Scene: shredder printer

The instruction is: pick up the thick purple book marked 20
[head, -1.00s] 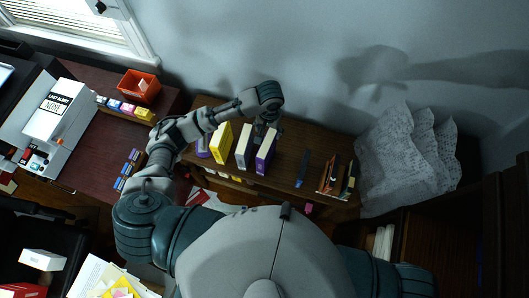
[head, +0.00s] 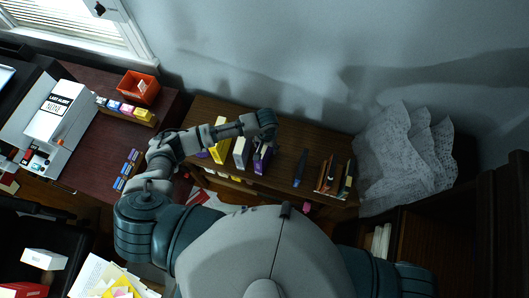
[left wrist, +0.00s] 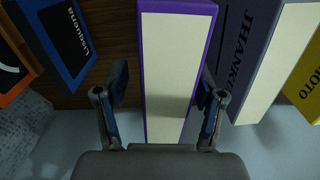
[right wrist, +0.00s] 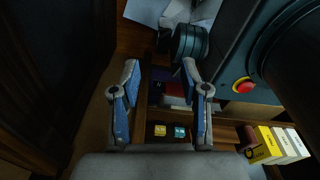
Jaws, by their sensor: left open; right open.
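The thick purple book (head: 261,162) stands on the brown shelf top (head: 285,185), last in a short row of books. In the left wrist view the purple book (left wrist: 174,75) shows its pale page edge and purple cover edges; the mark 20 cannot be read. My left gripper (left wrist: 163,88) is open, one finger on each side of the book; whether they touch it I cannot tell. In the head view my left gripper (head: 263,141) is over the book and hides part of it. My right gripper (right wrist: 160,68) is open and empty, away from the book.
A grey-covered book (left wrist: 258,60) and a yellow book (left wrist: 302,82) stand beside the purple one. Slim books in a brown holder (head: 335,178) and crumpled paper sheets (head: 405,160) lie further right.

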